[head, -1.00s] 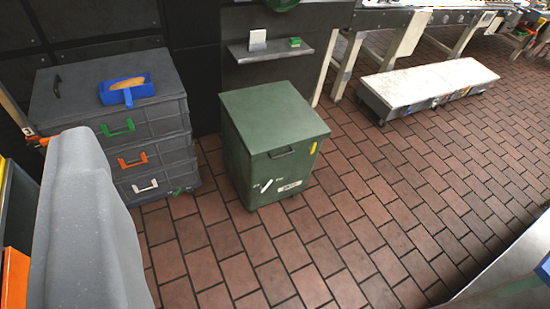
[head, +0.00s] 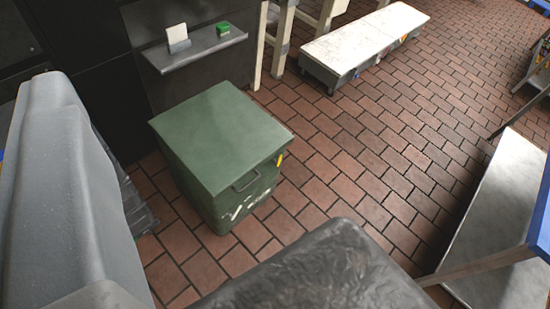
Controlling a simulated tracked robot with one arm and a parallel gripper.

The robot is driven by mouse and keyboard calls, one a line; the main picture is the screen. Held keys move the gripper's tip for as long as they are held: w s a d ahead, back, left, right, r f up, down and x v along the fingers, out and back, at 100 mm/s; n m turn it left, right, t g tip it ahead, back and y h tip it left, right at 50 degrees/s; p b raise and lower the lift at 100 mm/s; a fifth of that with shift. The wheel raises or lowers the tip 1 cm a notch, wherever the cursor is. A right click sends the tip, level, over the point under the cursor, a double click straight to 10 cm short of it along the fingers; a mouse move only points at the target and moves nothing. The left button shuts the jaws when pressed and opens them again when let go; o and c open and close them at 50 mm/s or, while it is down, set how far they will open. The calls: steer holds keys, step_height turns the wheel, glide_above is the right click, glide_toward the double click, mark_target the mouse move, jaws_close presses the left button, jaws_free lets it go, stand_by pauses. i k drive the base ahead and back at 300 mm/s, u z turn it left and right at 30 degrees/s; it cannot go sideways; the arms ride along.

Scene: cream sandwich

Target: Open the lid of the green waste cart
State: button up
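The green waste cart (head: 195,183) stands on the brick floor left of centre in the head view. Its green lid (head: 222,135) lies flat and closed on top. A dark handle (head: 247,181) is on the front, just below the lid's front edge. White marks and a yellow tag show on the cart's sides. A large grey body at the left, probably a link of my arm, covers the view there. My gripper's fingers do not show, so its place relative to the cart cannot be told.
A dark, wrinkled surface (head: 325,270) fills the bottom centre, in front of the cart. A wall shelf (head: 195,50) hangs behind the cart. A low white-topped platform (head: 365,38) is at the back. A pale table (head: 495,225) is at the right. Brick floor is clear right of the cart.

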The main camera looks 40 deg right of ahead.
mark_target(222, 138)
steer(key=z, duration=0.35)
steer(key=i, duration=0.85)
steer(key=z, duration=0.45)
